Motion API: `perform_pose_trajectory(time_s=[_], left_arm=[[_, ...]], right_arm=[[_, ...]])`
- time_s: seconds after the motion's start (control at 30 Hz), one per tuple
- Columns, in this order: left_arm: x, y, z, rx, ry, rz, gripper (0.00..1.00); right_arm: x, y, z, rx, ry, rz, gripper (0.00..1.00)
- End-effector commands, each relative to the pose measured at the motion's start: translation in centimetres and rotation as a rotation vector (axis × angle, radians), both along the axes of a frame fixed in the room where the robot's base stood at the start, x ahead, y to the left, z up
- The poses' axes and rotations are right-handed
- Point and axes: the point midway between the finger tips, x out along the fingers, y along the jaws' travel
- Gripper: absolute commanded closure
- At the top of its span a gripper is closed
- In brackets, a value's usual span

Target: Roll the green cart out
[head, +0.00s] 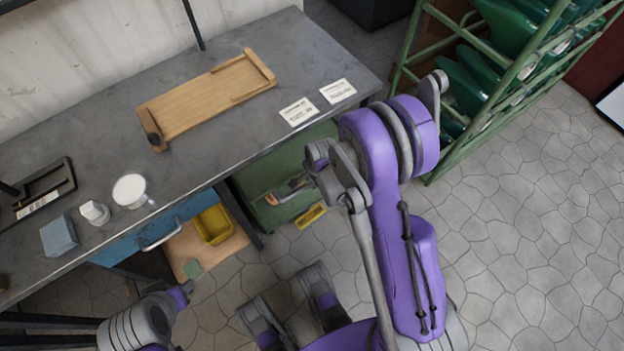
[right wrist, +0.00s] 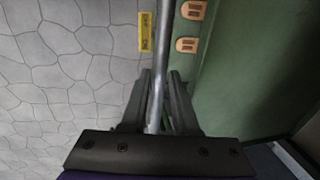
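The green cart (head: 256,170) stands under the grey workbench, its upper part hidden by the bench top and its right side by my right arm. In the right wrist view its green wall (right wrist: 235,70) fills the right side, with orange fittings (right wrist: 187,44) on it. My right gripper (right wrist: 160,76) is at the cart's front, its fingers on either side of a grey metal bar (right wrist: 168,40), which looks like the cart's handle. I cannot tell whether the fingers press on it. My left gripper does not show; only part of the arm is at lower left.
The workbench (head: 240,125) carries a wooden tray (head: 205,98), white cards (head: 298,112), and a white round pot (head: 129,190). A green rack (head: 440,165) with green items stands to the right. A yellow bin (head: 213,225) sits below the bench. Stone floor at right is clear.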

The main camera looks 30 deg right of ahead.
Motion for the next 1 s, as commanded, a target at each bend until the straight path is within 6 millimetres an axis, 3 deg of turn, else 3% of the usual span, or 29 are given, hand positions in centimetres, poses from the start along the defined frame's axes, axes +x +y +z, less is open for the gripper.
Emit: perform_pose_trajectory(time_s=[0.03,0.13,1.0], left_arm=[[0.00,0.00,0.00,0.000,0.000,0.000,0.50],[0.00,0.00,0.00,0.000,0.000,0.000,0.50],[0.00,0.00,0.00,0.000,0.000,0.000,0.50]], right_arm=[[0.00,0.00,0.01,0.000,0.000,0.000,0.82],[0.00,0.00,0.01,0.000,0.000,0.000,1.00],[0.00,-0.02,0.02,0.000,0.000,0.000,1.00]])
